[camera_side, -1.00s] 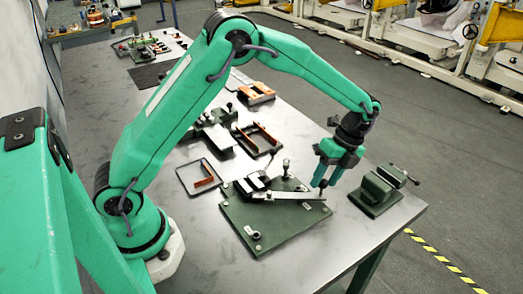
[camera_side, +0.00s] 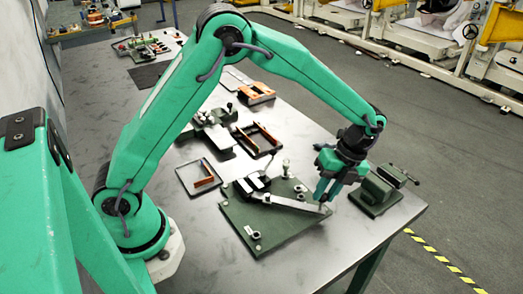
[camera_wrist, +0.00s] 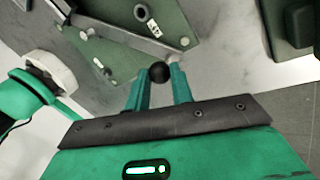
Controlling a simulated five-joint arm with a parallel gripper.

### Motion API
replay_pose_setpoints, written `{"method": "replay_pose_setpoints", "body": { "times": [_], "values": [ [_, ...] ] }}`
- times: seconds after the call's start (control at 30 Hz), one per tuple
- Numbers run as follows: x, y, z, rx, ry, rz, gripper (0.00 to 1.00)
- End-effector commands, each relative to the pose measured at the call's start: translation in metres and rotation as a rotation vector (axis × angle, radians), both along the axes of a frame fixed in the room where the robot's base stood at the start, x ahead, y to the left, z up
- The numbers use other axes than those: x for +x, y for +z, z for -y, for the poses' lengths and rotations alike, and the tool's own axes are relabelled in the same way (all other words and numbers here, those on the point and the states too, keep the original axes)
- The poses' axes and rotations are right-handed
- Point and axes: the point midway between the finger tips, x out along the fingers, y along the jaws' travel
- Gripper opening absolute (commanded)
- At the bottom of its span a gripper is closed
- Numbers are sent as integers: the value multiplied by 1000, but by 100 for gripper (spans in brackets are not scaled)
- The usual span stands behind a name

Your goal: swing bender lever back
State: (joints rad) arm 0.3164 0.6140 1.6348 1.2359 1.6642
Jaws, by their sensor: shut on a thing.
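The bender (camera_side: 268,228) is a green plate with fittings on top, near the front of the table. Its lever (camera_side: 297,203) is a flat grey bar running from the clamp-like block (camera_side: 251,185) to the plate's right edge. In the wrist view the lever (camera_wrist: 115,33) comes in from the upper left. My gripper (camera_side: 324,199) is at the lever's free end. In the wrist view my gripper's two green fingers (camera_wrist: 159,82) are shut on a black ball knob (camera_wrist: 159,71) at that end. The knob is mostly hidden in the side view.
A green vise (camera_side: 376,192) stands close to the right of my gripper, and part of it shows in the wrist view (camera_wrist: 296,28). A dark tray (camera_side: 201,178) with an orange piece and an orange frame (camera_side: 258,138) lie behind the plate. Bare table lies in front of the plate.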

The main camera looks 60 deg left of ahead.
Motion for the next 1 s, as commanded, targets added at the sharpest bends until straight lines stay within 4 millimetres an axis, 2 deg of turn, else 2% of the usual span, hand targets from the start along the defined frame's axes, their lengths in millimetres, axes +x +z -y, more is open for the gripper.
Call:
{"method": "replay_pose_setpoints", "body": {
  "times": [0.1, 0.2, 0.5, 0.53, 0.6, 0.63, 1.0],
  "values": [
    [-14, 1, 12, -20, -92, -2, 0],
    [-19, 1, 15, -28, -128, -3, 0],
    [-19, 0, 16, -31, -135, -1, 0],
    [-19, 0, 16, -31, -134, -1, 29],
    [-19, 0, 16, -31, -134, -1, 43],
    [-20, 0, 16, -30, -134, -2, 45],
    [-19, 2, 16, -30, -132, -4, 45]
  ]
}}
